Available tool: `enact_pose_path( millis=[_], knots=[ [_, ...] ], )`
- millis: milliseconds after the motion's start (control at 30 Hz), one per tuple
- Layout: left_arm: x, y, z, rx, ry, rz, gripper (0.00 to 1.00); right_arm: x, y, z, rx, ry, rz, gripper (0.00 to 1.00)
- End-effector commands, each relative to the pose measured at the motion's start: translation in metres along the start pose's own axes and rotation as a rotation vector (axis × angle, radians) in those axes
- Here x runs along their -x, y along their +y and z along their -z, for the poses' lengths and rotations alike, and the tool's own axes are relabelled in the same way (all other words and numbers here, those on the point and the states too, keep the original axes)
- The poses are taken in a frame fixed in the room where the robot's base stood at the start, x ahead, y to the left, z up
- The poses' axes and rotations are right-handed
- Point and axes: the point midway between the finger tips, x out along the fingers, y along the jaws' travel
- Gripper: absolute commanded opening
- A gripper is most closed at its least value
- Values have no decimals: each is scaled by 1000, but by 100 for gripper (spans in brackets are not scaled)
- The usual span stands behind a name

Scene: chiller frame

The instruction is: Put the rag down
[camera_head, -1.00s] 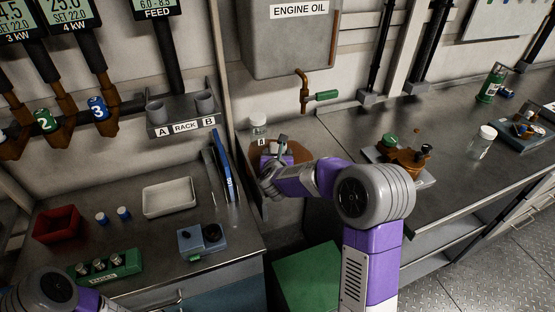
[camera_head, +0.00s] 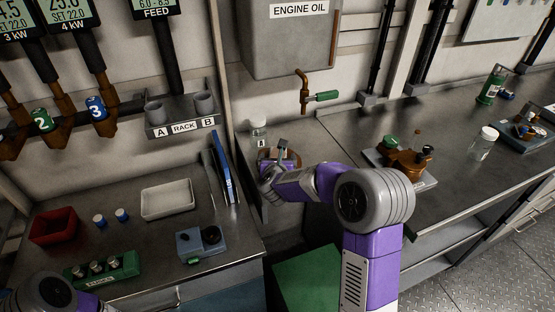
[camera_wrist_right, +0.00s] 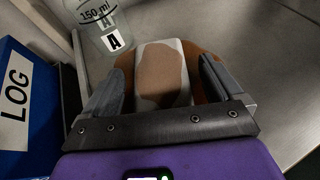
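The rag (camera_wrist_right: 163,75) is a pale block with a large brown stain, seen in the right wrist view between the two grey fingers of my right gripper (camera_wrist_right: 163,85). The fingers flank it closely. In the head view my right gripper (camera_head: 272,172) is low over the bench, beside a clear bottle labelled A (camera_head: 258,132); the rag is mostly hidden there. A brown patch (camera_head: 292,158) lies on the bench around and behind the rag. Only part of my left arm shows at the lower left; its gripper is out of view.
A blue LOG binder (camera_wrist_right: 18,105) stands left of my right gripper. The bottle A (camera_wrist_right: 100,25) is just beyond the rag. Bare bench lies to the right. A brown device (camera_head: 403,158) on a plate and a clear jar (camera_head: 482,143) stand farther right.

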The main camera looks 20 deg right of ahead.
Motion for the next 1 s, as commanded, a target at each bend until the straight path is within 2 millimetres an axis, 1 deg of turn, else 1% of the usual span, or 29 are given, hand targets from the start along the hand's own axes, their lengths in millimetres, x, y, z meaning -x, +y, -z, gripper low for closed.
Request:
enact_pose_path(
  millis=[200,367,433,700,800,900,1000],
  knots=[
    [2,1,0,0,0,0,43,1,0,-1,0,1,0,93],
    [14,5,-1,0,0,0,43,5,0,-9,0,1,0,93],
    [12,4,0,0,1,0,43,20,1,-7,0,1,-3,93],
    [16,6,-1,0,0,0,43,83,1,-7,0,-1,-4,93],
    [18,7,-1,0,0,0,43,100,0,-7,0,-1,-2,93],
    [19,7,-1,0,0,0,43,113,0,-7,0,-1,-2,93],
    [19,7,-1,0,0,0,43,120,0,-6,0,0,-1,93]
  ],
)
